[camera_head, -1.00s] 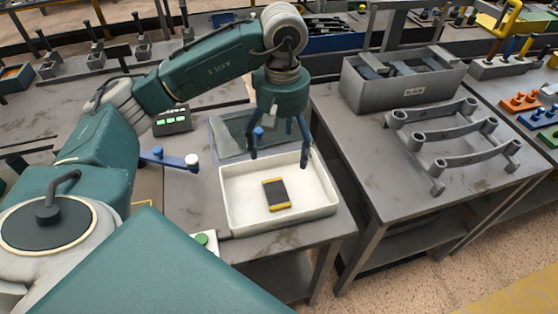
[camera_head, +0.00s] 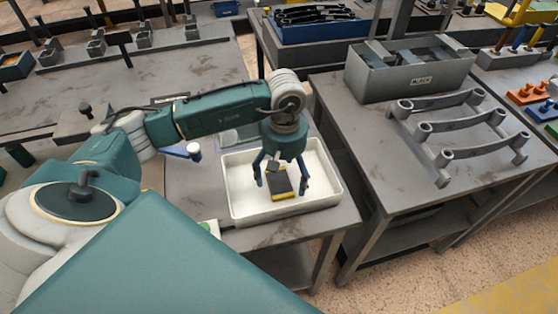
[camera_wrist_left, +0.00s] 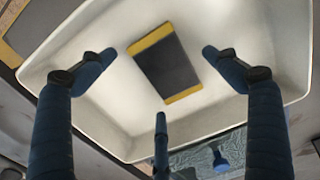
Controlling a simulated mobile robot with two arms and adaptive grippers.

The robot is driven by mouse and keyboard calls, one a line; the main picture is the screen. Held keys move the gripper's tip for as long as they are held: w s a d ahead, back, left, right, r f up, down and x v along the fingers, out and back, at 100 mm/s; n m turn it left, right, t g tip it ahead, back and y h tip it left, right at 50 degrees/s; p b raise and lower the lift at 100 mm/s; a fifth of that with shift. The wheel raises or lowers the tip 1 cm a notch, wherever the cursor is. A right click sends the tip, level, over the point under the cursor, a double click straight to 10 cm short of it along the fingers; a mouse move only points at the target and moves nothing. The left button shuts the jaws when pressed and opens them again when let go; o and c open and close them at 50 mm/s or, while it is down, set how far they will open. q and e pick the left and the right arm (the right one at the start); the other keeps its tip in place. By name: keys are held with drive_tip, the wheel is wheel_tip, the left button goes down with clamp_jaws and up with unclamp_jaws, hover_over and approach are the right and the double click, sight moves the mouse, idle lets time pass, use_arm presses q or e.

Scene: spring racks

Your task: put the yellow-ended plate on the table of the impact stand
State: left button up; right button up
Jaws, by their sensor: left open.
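The yellow-ended plate (camera_head: 281,183) is a dark grey rectangle with a yellow strip at each end. It lies in the white tray (camera_head: 237,210). My left gripper (camera_head: 282,183) is above the plate, its blue fingers spread on either side and apart from it. In the left wrist view the plate (camera_wrist_left: 167,65) lies beyond the open, empty fingers (camera_wrist_left: 160,75), with both yellow ends showing. The plate's far end is partly hidden by the gripper in the head view. I cannot clearly identify the impact stand. My right gripper is not in view.
The tray's raised walls surround the plate. On the table to the right are a grey bin (camera_head: 418,80) and grey brackets (camera_head: 465,130). A gap separates the two tables.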

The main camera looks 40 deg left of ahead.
use_arm(q)
drive_tip(key=shift+f, duration=0.4)
drive_tip(key=shift+c, duration=0.5)
drive_tip(key=c, duration=1.7)
drive_tip(key=shift+w, duration=0.1)
drive_tip(key=shift+c, duration=0.9)
drive_tip(key=shift+r, duration=0.15)
